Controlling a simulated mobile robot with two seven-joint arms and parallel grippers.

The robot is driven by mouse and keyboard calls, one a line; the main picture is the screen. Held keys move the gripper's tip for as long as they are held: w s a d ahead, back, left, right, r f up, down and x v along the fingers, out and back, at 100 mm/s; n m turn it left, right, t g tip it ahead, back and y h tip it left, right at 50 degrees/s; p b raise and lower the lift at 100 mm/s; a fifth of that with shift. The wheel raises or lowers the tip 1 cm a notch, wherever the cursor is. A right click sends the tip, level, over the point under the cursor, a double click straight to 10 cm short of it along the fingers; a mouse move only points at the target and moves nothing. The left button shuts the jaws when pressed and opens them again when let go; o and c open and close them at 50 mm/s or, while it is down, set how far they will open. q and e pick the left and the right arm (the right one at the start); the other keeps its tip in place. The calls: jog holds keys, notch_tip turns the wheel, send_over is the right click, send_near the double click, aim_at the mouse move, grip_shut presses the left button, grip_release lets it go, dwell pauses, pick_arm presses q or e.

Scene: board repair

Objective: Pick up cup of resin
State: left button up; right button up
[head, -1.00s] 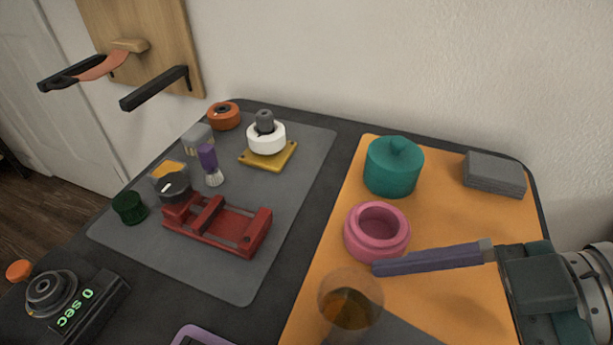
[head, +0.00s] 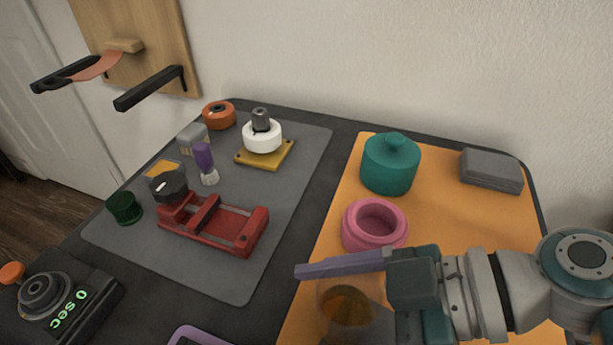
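The cup of resin (head: 347,308) is a clear cup with amber liquid, at the bottom of the head view near the left edge of the orange mat. My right gripper (head: 345,290) comes in from the right. Its long purple-grey finger (head: 335,266) passes along the far side of the cup, over its rim in the picture. The finger sits at the far end of the wide palm, so the gripper looks open. The other finger is not clearly seen, and I cannot tell whether the cup is touched. My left gripper is not in view.
A pink ring-shaped pot (head: 374,226) stands just behind the finger. A teal lidded jar (head: 390,165) and grey blocks (head: 491,171) are farther back. A red vise (head: 212,224) and small tools stand on the grey mat (head: 290,190). A timer (head: 70,305) is at lower left.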

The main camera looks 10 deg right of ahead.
jog(key=c, duration=1.2)
jog(key=shift+r, duration=0.15)
jog(key=shift+c, duration=0.2)
